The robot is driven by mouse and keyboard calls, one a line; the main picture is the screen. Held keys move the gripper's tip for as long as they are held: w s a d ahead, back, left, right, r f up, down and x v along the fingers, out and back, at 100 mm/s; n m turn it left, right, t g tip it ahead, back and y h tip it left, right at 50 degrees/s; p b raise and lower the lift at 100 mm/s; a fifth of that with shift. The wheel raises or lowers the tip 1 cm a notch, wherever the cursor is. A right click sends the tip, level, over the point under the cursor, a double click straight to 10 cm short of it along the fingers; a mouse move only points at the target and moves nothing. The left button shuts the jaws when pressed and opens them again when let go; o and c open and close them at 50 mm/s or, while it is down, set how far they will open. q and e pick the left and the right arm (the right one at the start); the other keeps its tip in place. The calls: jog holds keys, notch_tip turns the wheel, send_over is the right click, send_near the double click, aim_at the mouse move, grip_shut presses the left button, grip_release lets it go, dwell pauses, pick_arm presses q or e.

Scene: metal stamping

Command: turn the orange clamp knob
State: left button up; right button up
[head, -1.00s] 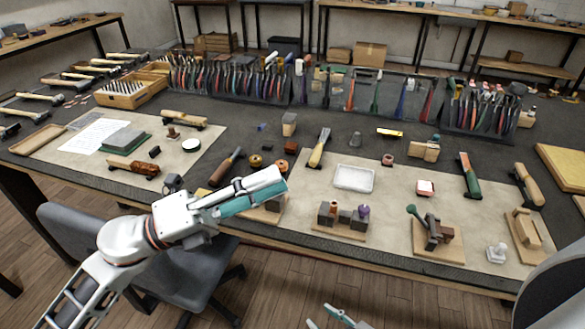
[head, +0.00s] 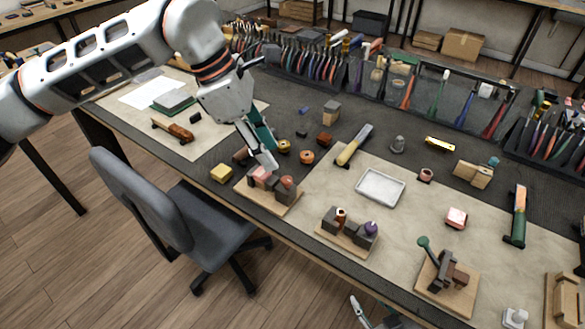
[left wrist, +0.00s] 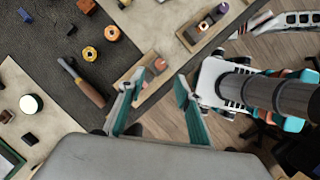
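A wooden board (head: 266,201) at the table's front edge carries a clamp of dark and reddish blocks with a rounded orange knob (head: 287,182). The knob also shows in the left wrist view (left wrist: 160,64). My left gripper (head: 268,155) is behind and above this clamp, pointing down, its fingers not touching the knob. In the left wrist view its two teal fingers (left wrist: 157,95) are wide apart with nothing between them, and the board lies partly behind the left finger. My right gripper (head: 367,313) shows only partly at the bottom edge, below the table front.
A similar board (head: 346,243) with a copper piece and a purple knob (head: 370,228) stands to the right. A grey chair (head: 170,215) stands before the table.

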aim_at(286, 179)
pick_arm(q)
jog(key=p+x, duration=0.1)
jog(key=x, duration=0.6)
jog(key=shift+d+f, duration=0.1)
jog(key=shift+f, duration=0.15)
grip_shut()
